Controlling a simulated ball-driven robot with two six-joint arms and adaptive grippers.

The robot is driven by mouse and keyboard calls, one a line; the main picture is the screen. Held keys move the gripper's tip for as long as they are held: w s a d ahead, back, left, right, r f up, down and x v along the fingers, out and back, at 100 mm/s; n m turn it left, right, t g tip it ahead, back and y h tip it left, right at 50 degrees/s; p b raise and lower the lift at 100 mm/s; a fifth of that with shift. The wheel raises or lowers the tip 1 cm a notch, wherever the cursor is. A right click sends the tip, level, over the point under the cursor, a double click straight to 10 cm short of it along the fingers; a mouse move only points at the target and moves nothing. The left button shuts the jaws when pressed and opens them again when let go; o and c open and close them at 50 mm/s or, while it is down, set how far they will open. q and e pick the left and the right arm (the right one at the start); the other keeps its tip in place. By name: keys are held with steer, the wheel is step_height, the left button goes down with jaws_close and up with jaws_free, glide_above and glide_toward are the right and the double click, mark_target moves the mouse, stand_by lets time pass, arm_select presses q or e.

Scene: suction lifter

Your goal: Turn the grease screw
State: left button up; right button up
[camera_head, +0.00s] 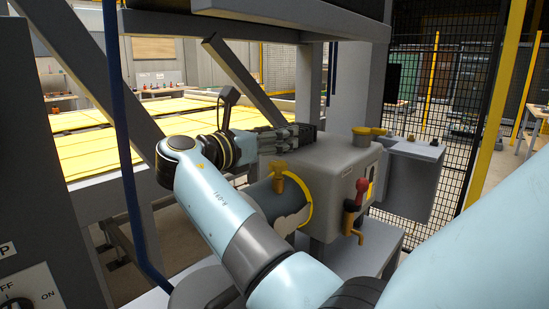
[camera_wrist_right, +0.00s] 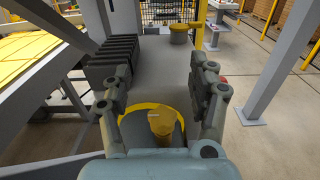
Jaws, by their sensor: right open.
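A yellow knob (camera_head: 279,175) stands up at a yellow ring (camera_head: 301,205) around the near end of the grey lifter body (camera_head: 338,165); it looks like the grease screw, though no label confirms it. In the right wrist view the knob (camera_wrist_right: 161,124) shows round-topped, low between the fingers. My right gripper (camera_head: 275,141) is above and behind the knob in the head view. In the wrist view the right gripper (camera_wrist_right: 162,80) is open, one finger on each side, with nothing held and clear gaps to the knob. My left gripper is not in view.
A second yellow cap (camera_wrist_right: 179,34) sits at the far end of the body. A red-handled lever (camera_head: 361,190) and a yellow tap (camera_head: 353,236) are on its front. Dark fins (camera_wrist_right: 112,66) line one side. A blue hose (camera_head: 121,130) hangs at left.

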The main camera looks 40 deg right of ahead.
mark_target(274, 164)
steer(key=shift+r, duration=1.55)
